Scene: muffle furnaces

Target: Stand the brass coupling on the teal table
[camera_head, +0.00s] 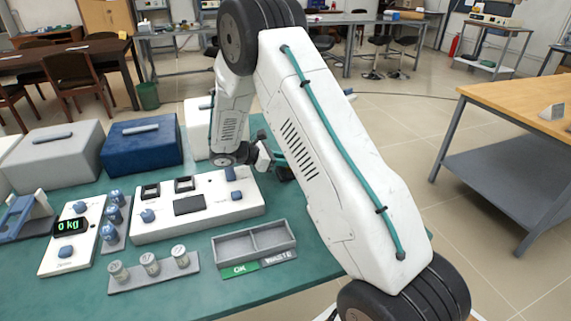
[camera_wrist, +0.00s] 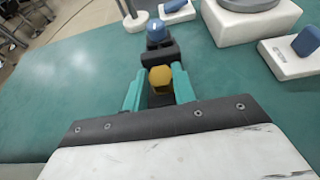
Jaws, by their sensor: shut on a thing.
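The brass coupling (camera_wrist: 160,75) shows in the wrist view as a small yellow-brass piece between the two teal fingers of my gripper (camera_wrist: 158,88), which is shut on it. The teal table (camera_wrist: 60,105) lies beneath and around it. I cannot tell whether the coupling touches the tabletop. In the head view the teal table (camera_head: 190,296) fills the lower left, and my gripper (camera_head: 268,158) is mostly hidden behind my arm near the table's far side. The coupling is hidden in that view.
A black block with a blue knob (camera_wrist: 156,34) stands just beyond the coupling. White devices (camera_wrist: 245,24) stand at the upper right of the wrist view. In the head view a control panel (camera_head: 215,212) and a grey divided tray (camera_head: 233,248) are nearby. The wrist view's left side is clear table.

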